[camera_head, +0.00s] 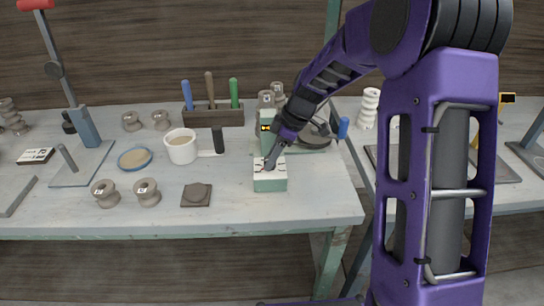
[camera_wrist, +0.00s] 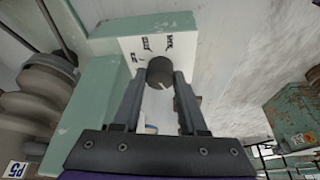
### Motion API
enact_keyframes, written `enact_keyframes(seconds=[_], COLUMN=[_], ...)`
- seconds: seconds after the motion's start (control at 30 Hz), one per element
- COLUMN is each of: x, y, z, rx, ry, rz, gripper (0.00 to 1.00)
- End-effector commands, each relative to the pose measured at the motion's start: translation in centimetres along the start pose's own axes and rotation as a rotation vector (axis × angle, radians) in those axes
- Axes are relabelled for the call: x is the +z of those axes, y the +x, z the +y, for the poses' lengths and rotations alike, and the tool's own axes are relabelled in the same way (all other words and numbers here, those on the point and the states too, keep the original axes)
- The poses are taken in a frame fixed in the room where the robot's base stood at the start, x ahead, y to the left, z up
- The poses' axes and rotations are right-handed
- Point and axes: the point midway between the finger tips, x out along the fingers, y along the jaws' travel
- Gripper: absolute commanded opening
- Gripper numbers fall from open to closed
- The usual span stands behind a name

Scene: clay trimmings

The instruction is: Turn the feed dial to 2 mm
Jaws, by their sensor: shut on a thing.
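The feed dial (camera_wrist: 158,68) is a dark round knob on a white plate (camera_wrist: 131,46) with small black markings, too small and turned to read for sure. A short pale mark shows on the knob's lower edge in the wrist view. The plate tops a green housing (camera_head: 270,184) at the bench's front edge. My gripper (camera_wrist: 159,78) is shut on the dial, one finger on each side. In the head view my gripper (camera_head: 271,163) comes down onto the white top and hides the dial.
A green machine body with a round dark part (camera_head: 312,138) stands behind the housing. A white mug (camera_head: 181,149), a tool rack (camera_head: 213,117), a brown square piece (camera_head: 196,195) and grey spools (camera_head: 147,192) stand to the left. The bench edge is close in front.

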Motion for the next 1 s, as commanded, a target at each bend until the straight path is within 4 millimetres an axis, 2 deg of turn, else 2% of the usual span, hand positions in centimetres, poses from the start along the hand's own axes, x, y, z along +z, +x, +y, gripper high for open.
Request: enact_keyframes(seconds=[0.47, 1.0], x=[0.04, -0.19], y=[0.11, 0.03], z=[-0.06, -0.39], rx=[0.040, 0.221], ry=[0.092, 0.526], rz=[0.000, 0.000], gripper=[0.00, 0.00])
